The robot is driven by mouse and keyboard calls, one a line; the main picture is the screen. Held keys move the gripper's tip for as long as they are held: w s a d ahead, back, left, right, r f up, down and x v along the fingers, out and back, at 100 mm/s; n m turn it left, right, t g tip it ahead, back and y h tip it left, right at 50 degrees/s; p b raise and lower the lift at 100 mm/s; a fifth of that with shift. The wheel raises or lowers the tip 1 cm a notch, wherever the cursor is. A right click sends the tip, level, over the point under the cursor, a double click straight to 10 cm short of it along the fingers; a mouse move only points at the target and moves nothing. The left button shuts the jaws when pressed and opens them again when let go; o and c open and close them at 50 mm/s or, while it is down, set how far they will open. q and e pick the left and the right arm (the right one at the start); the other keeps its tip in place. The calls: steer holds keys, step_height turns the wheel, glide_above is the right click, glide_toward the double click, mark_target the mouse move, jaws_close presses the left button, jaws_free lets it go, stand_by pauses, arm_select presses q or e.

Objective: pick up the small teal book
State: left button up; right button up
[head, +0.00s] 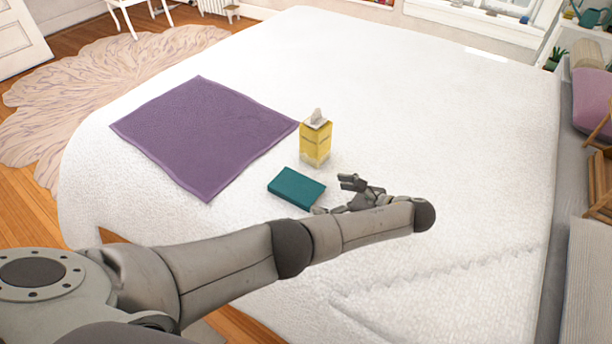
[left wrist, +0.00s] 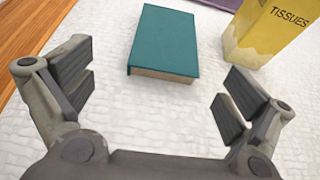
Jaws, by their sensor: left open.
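The small teal book (head: 296,187) lies flat on the white bed, in front of a yellow tissue box and beside a purple cloth. In the left wrist view the book (left wrist: 164,42) lies ahead of the gripper, beyond the fingertips and roughly between them. My left gripper (head: 335,194) is just right of the book in the head view, partly hidden by my own arm. In the left wrist view my left gripper (left wrist: 158,88) has its fingers spread wide, with only bed cover between them. My right gripper is in neither view.
The yellow tissue box (head: 316,142) stands upright close behind the book; it also shows in the left wrist view (left wrist: 262,32). The purple cloth (head: 205,135) lies flat to the left. The white bed (head: 420,95) is clear behind and to the right.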

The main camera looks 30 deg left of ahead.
mark_target(299, 187)
arm_select(q)
steer(key=shift+w+a+f+b, duration=0.3)
steer(key=shift+w+a, duration=0.05)
steer(key=shift+w, duration=0.15)
steer(key=x, duration=0.4)
steer(key=shift+s+a+r, duration=0.15)
steer(key=shift+a, duration=0.1)
steer(key=x, duration=0.5)
steer(key=shift+w+a, duration=0.15)
steer(key=shift+w, duration=0.1)
steer(key=shift+c, duration=0.6)
steer(key=c, duration=1)
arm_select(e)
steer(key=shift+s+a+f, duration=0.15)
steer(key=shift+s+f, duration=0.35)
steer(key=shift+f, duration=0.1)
arm_select(q)
steer(key=shift+o, duration=0.2)
steer(key=shift+r, duration=0.1)
